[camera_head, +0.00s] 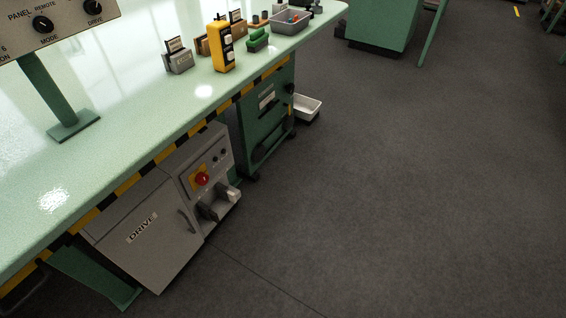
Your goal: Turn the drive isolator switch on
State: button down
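A grey cabinet with a door marked DRIVE (150,238) stands under the green bench. To the right of the door, on its control face, is a red rotary switch (202,179) on a yellow plate, which looks like the drive isolator. The switch is too small to read its position. Small dark knobs or buttons sit to its upper right. My gripper is not in view.
A panel with MODE and DRIVE knobs (43,25) stands on the bench top (135,85) at upper left. Dark and pale fittings (210,213) jut out below the switch. A green cabinet (266,115) stands to the right. The floor (400,190) at right is clear.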

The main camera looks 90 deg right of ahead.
aim_at(202, 179)
jog(key=z, duration=2.7)
jog(key=k, duration=1.15)
jog(key=i+l+u, duration=0.1)
jog(key=i+l, duration=0.25)
jog(key=i, duration=0.25)
jog(key=i+l+u, duration=0.15)
jog(key=i+l, duration=0.3)
jog(key=i, duration=0.15)
jog(key=u, duration=1.45)
jog(key=i+l, duration=0.05)
jog(key=l, duration=0.05)
